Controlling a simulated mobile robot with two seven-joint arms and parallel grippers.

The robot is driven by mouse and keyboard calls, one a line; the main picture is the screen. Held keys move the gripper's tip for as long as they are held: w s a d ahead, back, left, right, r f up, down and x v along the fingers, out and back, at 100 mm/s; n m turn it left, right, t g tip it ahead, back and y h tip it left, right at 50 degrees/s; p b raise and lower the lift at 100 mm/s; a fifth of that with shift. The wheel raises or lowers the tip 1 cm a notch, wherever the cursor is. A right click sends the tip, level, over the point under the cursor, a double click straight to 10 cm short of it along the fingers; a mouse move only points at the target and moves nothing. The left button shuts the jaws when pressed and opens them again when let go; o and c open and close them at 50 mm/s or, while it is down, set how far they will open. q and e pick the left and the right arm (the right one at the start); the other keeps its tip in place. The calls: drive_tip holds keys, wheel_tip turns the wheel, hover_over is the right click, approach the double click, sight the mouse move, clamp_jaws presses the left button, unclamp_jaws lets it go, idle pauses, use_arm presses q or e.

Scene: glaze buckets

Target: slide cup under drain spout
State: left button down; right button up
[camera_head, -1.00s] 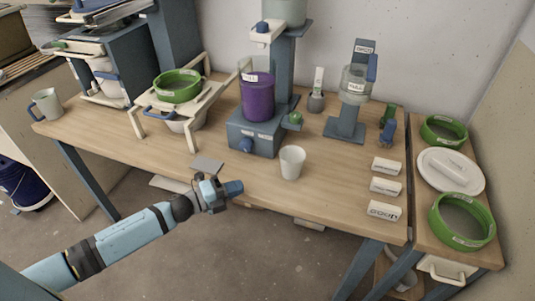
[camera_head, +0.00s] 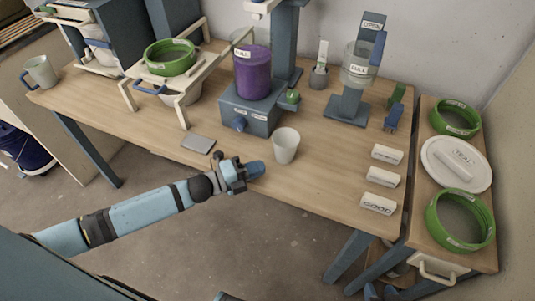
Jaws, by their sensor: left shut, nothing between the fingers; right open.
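A white cup (camera_head: 285,146) stands upright on the wooden table, in front of and to the right of the blue-grey mixer base (camera_head: 248,112). The base carries a clear vessel of purple liquid (camera_head: 252,72). A small green fitting (camera_head: 291,97) on the base's right side lies behind the cup; I cannot tell if it is the drain spout. A blue knob (camera_head: 239,124) is on the base's front. My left gripper (camera_head: 258,169) is shut and empty at the table's front edge, just left of and nearer than the cup, seemingly apart from it. My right gripper is not in view.
A grey plate (camera_head: 198,144) lies left of my gripper. White labelled blocks (camera_head: 382,177) line the right side. A stand with a clear cup (camera_head: 358,65) is behind. Green rings (camera_head: 460,219) and a white lid (camera_head: 455,164) are at far right. Table right of the cup is clear.

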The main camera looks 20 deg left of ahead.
sight(276, 151)
use_arm(q)
drive_tip(key=w, duration=0.2)
drive_tip(key=w+d, duration=0.1)
drive_tip(key=w, duration=0.1)
drive_tip(key=shift+d, duration=0.1)
drive_tip(key=shift+w, duration=0.6)
use_arm(e)
drive_tip(key=shift+w+d+r, duration=0.2)
drive_tip(key=shift+w+d, duration=0.1)
drive_tip(key=shift+d, duration=0.1)
use_arm(q)
drive_tip(key=shift+w, duration=0.1)
use_arm(e)
drive_tip(key=shift+a, duration=0.1)
use_arm(q)
drive_tip(key=shift+w, duration=0.35)
drive_tip(key=w, duration=0.2)
drive_tip(key=shift+w+b, duration=0.3)
drive_tip(key=shift+w, duration=0.05)
use_arm(e)
drive_tip(key=shift+s+a+f, duration=0.15)
drive_tip(key=shift+a+f, duration=0.1)
drive_tip(key=shift+f, duration=0.05)
use_arm(q)
drive_tip(key=shift+s, duration=0.1)
use_arm(e)
drive_tip(key=shift+r, duration=0.1)
